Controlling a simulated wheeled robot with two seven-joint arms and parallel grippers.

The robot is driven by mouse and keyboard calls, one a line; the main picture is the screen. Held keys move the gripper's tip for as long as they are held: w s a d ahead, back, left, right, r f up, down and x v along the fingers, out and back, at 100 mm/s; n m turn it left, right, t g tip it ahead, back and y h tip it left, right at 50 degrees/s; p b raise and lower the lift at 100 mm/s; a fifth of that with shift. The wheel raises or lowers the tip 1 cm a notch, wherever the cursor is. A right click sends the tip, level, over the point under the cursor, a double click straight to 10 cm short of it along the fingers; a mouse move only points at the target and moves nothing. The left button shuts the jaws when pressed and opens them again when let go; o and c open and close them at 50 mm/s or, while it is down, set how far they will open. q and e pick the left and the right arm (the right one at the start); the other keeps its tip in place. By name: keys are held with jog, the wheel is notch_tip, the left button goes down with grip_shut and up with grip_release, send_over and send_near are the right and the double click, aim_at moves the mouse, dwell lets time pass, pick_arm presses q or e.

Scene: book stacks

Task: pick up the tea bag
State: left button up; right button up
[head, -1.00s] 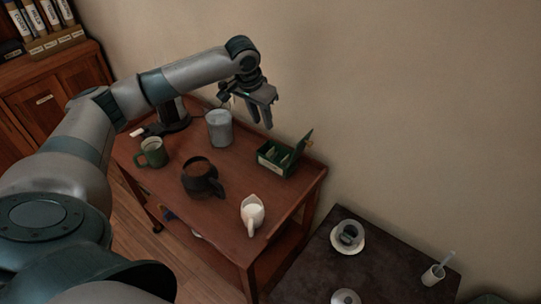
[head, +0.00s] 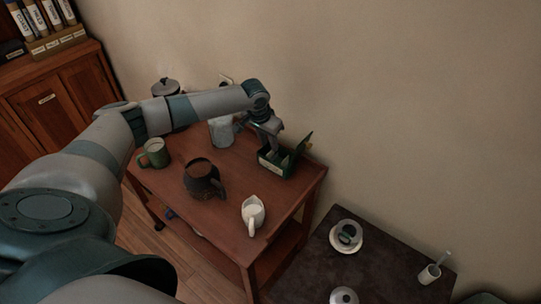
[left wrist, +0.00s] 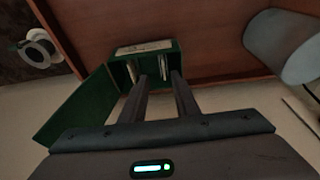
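The green tea box (head: 268,169) stands open on the wooden trolley's right side, its lid (head: 303,146) tilted up on the right. In the left wrist view the box (left wrist: 172,57) shows thin pale tea bags (left wrist: 160,73) standing upright inside. My left gripper (head: 273,147) is right above the box, pointing down. In the left wrist view its two fingers (left wrist: 159,78) are apart, with their tips at the box's opening. No tea bag is clearly clamped. The fingers hide part of the box's inside. My right gripper is not in view.
The trolley (head: 225,222) also holds a grey canister (head: 221,133), a green mug (head: 154,153), a dark pot (head: 200,178) and a white milk jug (head: 253,213). The wall is close behind the box. A dark table (head: 385,262) with cups stands at lower right.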

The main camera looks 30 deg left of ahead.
aim_at(270, 152)
pick_arm(q)
jog(key=shift+f, duration=0.1)
jog(key=shift+a+p+x, duration=0.15)
jog(key=shift+p+x, duration=0.3)
jog(key=shift+x, duration=0.8)
jog(key=shift+a+p+x, duration=0.2)
jog(key=shift+p+x, duration=0.25)
jog(key=shift+x, duration=0.8)
grip_shut()
